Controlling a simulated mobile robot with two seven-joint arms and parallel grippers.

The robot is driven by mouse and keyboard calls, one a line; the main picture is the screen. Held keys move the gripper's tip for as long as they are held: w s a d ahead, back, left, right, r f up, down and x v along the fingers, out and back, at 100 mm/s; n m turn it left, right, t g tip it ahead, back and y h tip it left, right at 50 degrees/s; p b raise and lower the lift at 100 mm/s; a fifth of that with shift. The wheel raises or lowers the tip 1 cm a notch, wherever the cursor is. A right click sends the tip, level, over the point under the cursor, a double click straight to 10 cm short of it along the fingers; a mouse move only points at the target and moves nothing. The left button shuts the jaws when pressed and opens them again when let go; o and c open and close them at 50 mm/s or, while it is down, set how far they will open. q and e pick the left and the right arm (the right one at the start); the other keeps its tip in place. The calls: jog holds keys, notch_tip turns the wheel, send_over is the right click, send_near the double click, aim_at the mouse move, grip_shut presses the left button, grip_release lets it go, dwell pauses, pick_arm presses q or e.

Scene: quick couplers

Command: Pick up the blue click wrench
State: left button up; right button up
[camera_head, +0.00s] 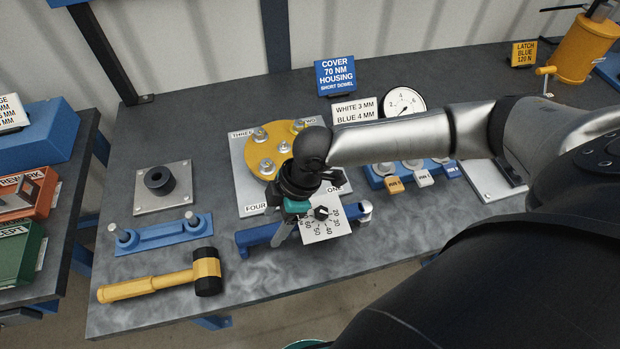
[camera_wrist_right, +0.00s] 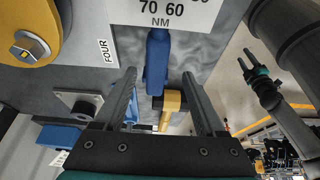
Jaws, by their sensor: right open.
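The blue click wrench (camera_head: 256,237) lies near the front middle of the table, partly hidden by my right gripper. Its blue handle ends at the left and its silver head shows at the right. My right gripper (camera_head: 288,224) is open above the handle. In the right wrist view, the wrench's blue handle (camera_wrist_right: 157,58) shows between the two spread fingers (camera_wrist_right: 160,78), with gaps on both sides. My left gripper (camera_wrist_right: 248,62) shows small at the right of that view, away from the wrench; its jaw state is unclear.
A white scale card (camera_head: 327,222) sits beside the wrench. A yellow-and-black mallet (camera_head: 160,282) and a blue bracket with pins (camera_head: 163,234) lie to the left. Behind is a plate with a yellow round flange (camera_head: 262,137). The front right of the table is mostly hidden by my arm.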

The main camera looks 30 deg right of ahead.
aim_at(272, 228)
jog(key=shift+d+b+x, duration=0.15)
jog(key=shift+d+x, duration=0.05)
jog(key=shift+x, duration=1.2)
jog(key=shift+d+b+x, duration=0.15)
jog(key=shift+d+x, duration=0.05)
jog(key=shift+x, duration=1.15)
jog(key=shift+w+f, duration=0.1)
jog(key=shift+f, duration=0.05)
grip_shut()
jog(key=shift+w, duration=0.1)
